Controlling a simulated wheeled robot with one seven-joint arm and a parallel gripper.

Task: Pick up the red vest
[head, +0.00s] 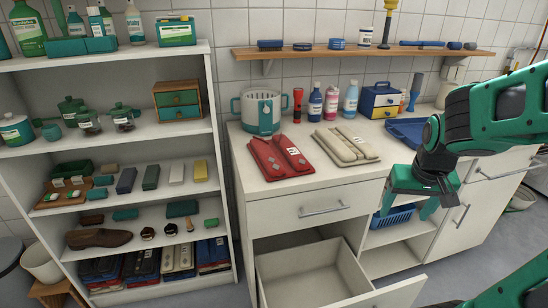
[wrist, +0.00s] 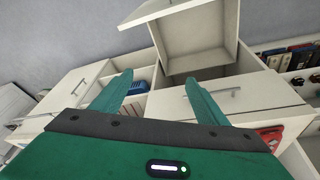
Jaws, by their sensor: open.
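The red vest (head: 268,163) lies folded flat on the left part of the white counter in the head view, with a small white tag on it. A bit of red at the right of the wrist view (wrist: 270,136) seems to be the same vest, mostly cut off by the counter edge. My gripper (head: 407,205) is open and empty. It hangs to the right of the vest and in front of the counter, well apart from the vest. Its two green fingers also show spread in the wrist view (wrist: 159,78).
A folded beige vest (head: 347,145) lies right of the red one. A white-and-teal pot (head: 261,112) and several bottles stand behind. An open drawer (head: 312,275) juts out below the counter. A full shelf unit (head: 215,130) stands left. A wall shelf (head: 350,52) runs above.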

